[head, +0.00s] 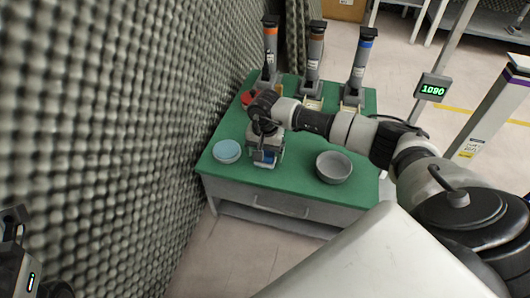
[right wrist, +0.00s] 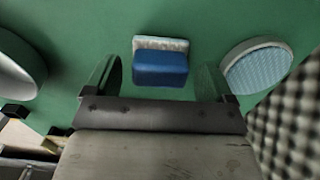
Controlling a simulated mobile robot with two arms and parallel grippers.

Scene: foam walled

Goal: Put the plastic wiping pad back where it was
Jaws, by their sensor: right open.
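The wiping pad (right wrist: 161,67), a blue block on a whitish base, lies on the green tabletop. In the head view its blue part (head: 264,158) shows at my right gripper (head: 264,163). In the right wrist view my right gripper (right wrist: 160,82) is open, with one finger on each side of the pad and gaps between. Nothing is held. Part of my left gripper (head: 14,228) shows at the lower left edge of the head view; its fingers cannot be made out clearly.
A round light-blue dish (head: 227,151) is left of the pad, near the foam wall (head: 110,120). A grey bowl (head: 334,170) is to the right. Several items, including three upright dispensers (head: 316,50) and a red object (head: 248,98), stand behind. The table's front edge (head: 290,182) is clear.

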